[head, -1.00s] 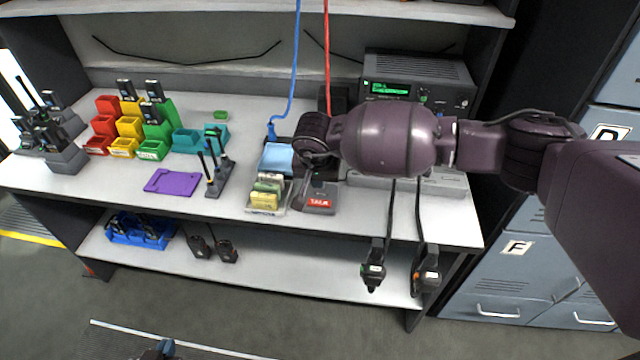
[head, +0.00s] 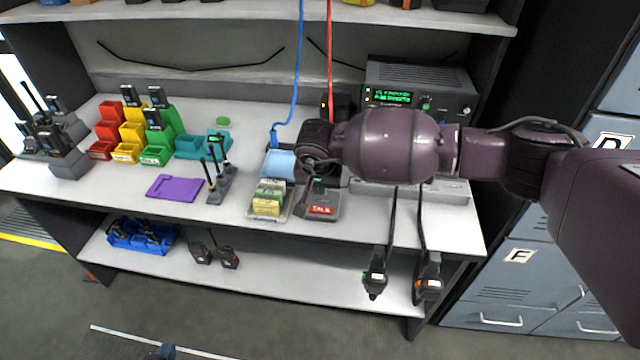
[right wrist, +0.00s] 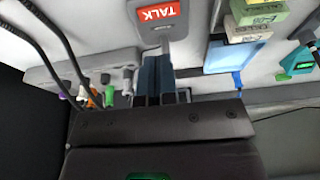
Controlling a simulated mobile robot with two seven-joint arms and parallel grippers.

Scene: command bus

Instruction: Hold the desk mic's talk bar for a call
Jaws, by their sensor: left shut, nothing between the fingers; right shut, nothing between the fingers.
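The desk mic (head: 322,203) is a grey unit with a red TALK label (head: 320,210) on its front, near the shelf's front edge. It also shows at the top of the right wrist view (right wrist: 157,13). My right gripper (head: 318,182) is shut and empty, reaching down over the back part of the mic, behind the label. In the right wrist view its blue fingers (right wrist: 155,75) overlap the mic's body; whether they touch or press it I cannot tell. The radio (head: 418,92) behind has a lit green display.
Left of the mic are a small tray of labelled blocks (head: 268,202), a light-blue pad (head: 279,163) and upright antennas (head: 216,180). Two handsets (head: 376,272) hang at the front edge on the right. A blue cord (head: 294,85) and red cord (head: 330,60) hang behind.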

